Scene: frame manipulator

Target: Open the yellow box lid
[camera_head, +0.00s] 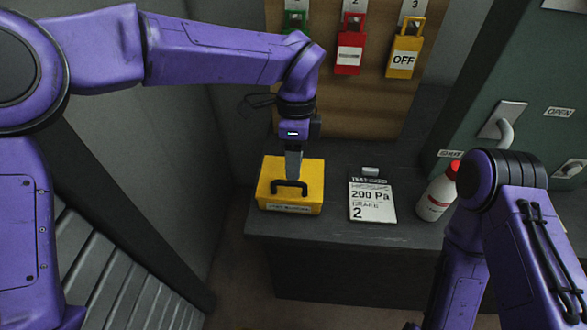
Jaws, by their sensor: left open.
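The yellow box (308,172) sits on the left end of the dark counter. Its lid looks closed, with a black handle on it and a label along the front edge. My left gripper (293,173) points down over the lid, just behind the handle. It is open; I cannot tell whether its fingers touch the lid or the handle. My right arm comes in at the lower right, and its gripper is out of the picture.
Green (295,20), red (349,57) and yellow (403,60) padlocks hang on a wooden board behind. A green cabinet (540,90) is at right.

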